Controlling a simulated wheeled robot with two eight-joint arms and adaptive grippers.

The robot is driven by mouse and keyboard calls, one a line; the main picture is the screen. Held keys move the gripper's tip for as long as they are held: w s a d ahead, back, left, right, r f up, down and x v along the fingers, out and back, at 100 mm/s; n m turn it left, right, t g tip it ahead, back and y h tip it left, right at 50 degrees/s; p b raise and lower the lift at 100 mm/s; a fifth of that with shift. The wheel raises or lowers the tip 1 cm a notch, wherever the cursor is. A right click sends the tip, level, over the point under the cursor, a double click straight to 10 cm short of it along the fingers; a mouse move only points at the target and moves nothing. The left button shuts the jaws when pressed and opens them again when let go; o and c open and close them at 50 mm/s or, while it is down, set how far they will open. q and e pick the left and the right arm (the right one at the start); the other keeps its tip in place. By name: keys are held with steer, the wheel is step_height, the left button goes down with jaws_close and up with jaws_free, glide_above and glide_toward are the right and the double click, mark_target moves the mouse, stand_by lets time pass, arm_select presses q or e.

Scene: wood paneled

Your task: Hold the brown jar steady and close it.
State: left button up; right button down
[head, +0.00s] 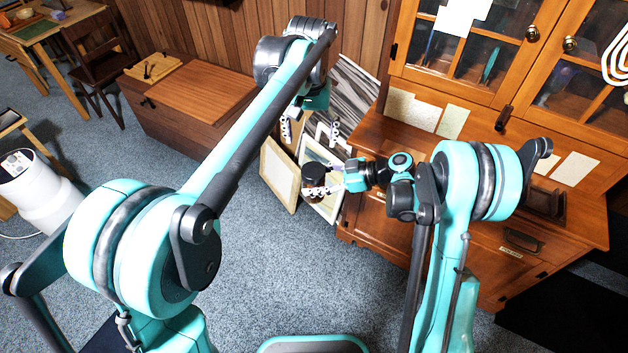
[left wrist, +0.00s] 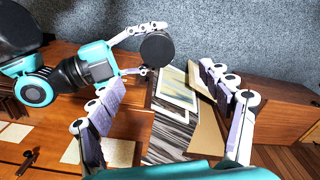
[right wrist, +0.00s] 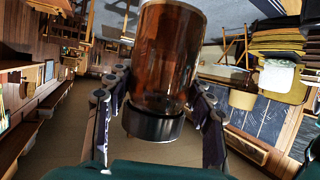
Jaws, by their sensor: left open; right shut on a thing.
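The brown jar (head: 312,190) is translucent brown with a black lid (head: 315,173) on its upper end in the head view. In the right wrist view the jar's glass (right wrist: 168,50) fills the top centre, with the lid (right wrist: 152,124) below it. My right gripper (head: 322,184) is shut around the jar's side and holds it in the air. In the left wrist view the lid (left wrist: 157,49) is a black disc that hides most of the jar. My left gripper (head: 310,130) is open and empty, behind and above the jar. How firmly the lid sits cannot be told.
Leaning picture frames (head: 277,172) stand behind the jar. A wooden cabinet (head: 395,140) stands to the right and a low wooden chest (head: 190,110) to the left. The carpet (head: 260,270) in front is clear.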

arm_select(q)
steer(key=s+a+t, duration=0.3)
steer(key=s+a, duration=0.6)
steer(key=a, duration=0.2)
steer(key=s+a+f+n+t, duration=0.1)
steer(key=s+a+f+t, duration=0.1)
steer(key=s, duration=0.4)
steer(key=s+a+f+t, duration=0.2)
steer(key=s+a+f, duration=0.3)
steer(key=f, duration=0.1)
steer(key=shift+s+a+f+n, duration=0.2)
steer(key=shift+s+a+n, duration=0.1)
steer(key=shift+s+n, duration=0.1)
